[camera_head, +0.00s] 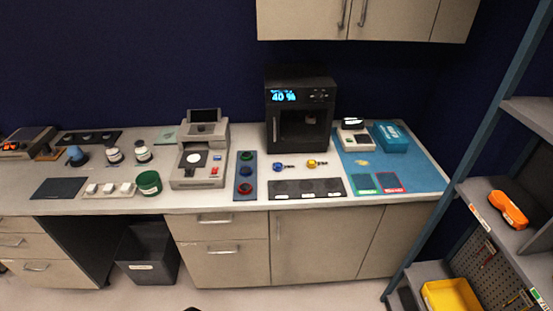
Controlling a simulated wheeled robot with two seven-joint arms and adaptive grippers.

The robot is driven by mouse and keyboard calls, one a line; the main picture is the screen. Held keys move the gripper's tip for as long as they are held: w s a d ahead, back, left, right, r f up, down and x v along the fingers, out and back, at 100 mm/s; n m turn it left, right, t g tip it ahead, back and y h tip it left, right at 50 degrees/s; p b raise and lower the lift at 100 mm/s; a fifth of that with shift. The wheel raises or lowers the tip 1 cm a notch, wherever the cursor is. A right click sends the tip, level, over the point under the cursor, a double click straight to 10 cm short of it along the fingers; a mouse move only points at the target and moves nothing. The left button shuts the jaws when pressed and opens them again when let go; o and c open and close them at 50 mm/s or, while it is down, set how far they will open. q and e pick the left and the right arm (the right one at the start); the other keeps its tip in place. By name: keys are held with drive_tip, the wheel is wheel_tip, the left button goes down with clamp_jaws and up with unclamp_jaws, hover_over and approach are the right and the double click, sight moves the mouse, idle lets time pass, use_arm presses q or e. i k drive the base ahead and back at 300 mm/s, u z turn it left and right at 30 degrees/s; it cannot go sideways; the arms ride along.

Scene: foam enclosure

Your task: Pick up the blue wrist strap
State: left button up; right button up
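A small blue item, which looks like the blue wrist strap (279,167), lies on the grey counter in front of the black cabinet with the lit display. A dark piece sticks out from its right side. A similar yellow item (312,163) lies just to its right, apart from it. Both are too small to make out in detail.
The black cabinet (300,116) stands behind the straps. A shelf rack (470,130) stands far right.

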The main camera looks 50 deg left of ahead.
sight(278, 165)
drive_tip(key=u, duration=0.6)
drive_tip(key=i, duration=0.9)
drive_tip(key=u, duration=0.9)
